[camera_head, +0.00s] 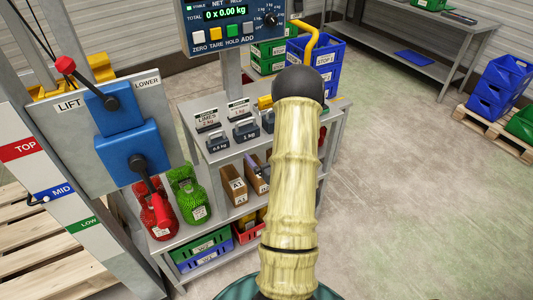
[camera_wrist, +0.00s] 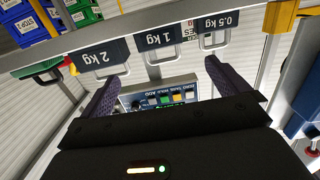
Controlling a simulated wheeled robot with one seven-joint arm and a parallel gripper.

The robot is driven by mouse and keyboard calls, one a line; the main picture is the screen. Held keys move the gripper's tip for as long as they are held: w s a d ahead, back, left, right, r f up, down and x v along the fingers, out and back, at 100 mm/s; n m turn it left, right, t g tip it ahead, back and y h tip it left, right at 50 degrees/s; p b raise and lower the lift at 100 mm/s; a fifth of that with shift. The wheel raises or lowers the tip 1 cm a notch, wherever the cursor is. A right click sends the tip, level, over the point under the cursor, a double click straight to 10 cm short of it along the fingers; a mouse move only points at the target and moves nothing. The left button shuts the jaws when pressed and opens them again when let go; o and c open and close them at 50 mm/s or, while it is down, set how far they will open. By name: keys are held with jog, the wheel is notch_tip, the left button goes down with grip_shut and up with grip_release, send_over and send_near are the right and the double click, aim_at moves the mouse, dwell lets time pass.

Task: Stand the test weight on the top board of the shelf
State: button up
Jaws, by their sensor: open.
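Dark weights with handles and white labels stand in a row on the top board (camera_head: 232,153) of the grey shelf. I read 0.5 kg on one weight (camera_head: 217,141) and 1 kg on another (camera_head: 247,131); a further one (camera_head: 268,120) is partly hidden by my arm. In the wrist view, which is upside down, a 2 kg weight (camera_wrist: 100,57), the 1 kg weight and the 0.5 kg weight show. My gripper (camera_wrist: 170,80) is open and empty, its purple fingers spread either side of the 1 kg handle in the picture. I cannot tell its distance from the weights.
A scale display (camera_head: 228,14) is above the shelf. Brown bins (camera_head: 235,185) are on the middle board. Blue crates (camera_head: 318,60) stand behind at right. A lever panel (camera_head: 120,130) is at left, near red and green net sacks (camera_head: 188,195).

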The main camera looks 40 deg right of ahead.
jog(key=w+a+r+n+g+y, duration=0.1)
jog(key=w+a+g, duration=0.2)
jog(key=a, duration=0.3)
jog(key=w+a+r+n+g+y, duration=0.1)
jog(key=w+a+g, duration=0.1)
jog(key=a+g, duration=0.35)
jog(key=s+a+r+g+y, duration=0.1)
jog(key=s+a+g, duration=0.2)
jog(key=s+a, duration=0.3)
jog(key=s+a+r+g+y, duration=0.1)
jog(key=s+a+r+g, duration=0.1)
jog(key=s+a, duration=0.5)
jog(key=a+g, duration=0.1)
jog(key=a, duration=0.5)
jog(key=shift+s+a+n, duration=0.25)
jog(key=shift+n, duration=0.05)
